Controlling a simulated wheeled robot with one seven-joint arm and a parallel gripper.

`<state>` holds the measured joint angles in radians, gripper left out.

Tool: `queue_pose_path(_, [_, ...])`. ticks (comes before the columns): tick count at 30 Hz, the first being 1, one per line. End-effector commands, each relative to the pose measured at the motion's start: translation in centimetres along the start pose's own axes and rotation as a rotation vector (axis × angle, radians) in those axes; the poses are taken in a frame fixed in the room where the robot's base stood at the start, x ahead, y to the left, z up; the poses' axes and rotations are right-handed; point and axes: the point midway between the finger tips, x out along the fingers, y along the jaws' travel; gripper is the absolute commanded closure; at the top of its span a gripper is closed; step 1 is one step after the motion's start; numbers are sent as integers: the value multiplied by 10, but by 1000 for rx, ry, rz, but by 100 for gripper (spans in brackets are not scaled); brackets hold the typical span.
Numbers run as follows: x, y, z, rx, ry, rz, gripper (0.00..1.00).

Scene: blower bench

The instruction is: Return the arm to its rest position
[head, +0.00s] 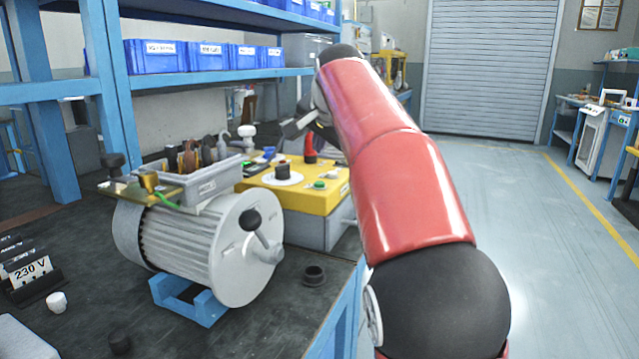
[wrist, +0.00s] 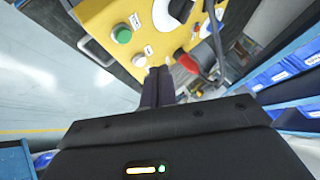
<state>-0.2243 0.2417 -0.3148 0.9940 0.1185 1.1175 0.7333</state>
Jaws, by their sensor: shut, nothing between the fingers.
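My red arm reaches up and away over the right side of the bench in the head view. My gripper (head: 300,124) is near the yellow control box (head: 318,202), at its far side, and is partly hidden behind my arm. In the wrist view my gripper (wrist: 159,72) shows its two dark fingers shut together with nothing between them. The yellow panel with a green button (wrist: 122,34) and a red part (wrist: 187,62) lies beyond the fingertips. I cannot tell the exact gap between fingers and panel.
A grey finned motor (head: 195,245) sits on a blue stand on the dark bench (head: 100,295). Blue bins (head: 155,57) fill the shelf behind. Open floor (head: 545,250) lies to the right.

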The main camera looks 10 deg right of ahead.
Motion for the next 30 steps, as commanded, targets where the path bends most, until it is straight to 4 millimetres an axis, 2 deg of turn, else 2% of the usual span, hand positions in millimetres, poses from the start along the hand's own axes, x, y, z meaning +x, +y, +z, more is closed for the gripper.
queue_pose_path(8, [-3, 4, 1, -4, -4, 1, 100])
queue_pose_path(11, [-12, 22, 8, -29, -23, 7, 100])
queue_pose_path(14, [-28, 53, 27, -85, -59, 17, 100])
queue_pose_path(17, [-46, 91, 60, -173, -102, 25, 100])
queue_pose_path(22, [-68, 159, 133, -352, -171, 42, 100])
queue_pose_path(27, [-79, 230, 217, -548, -228, 68, 100])
queue_pose_path(30, [-80, 267, 259, -649, -254, 86, 100])
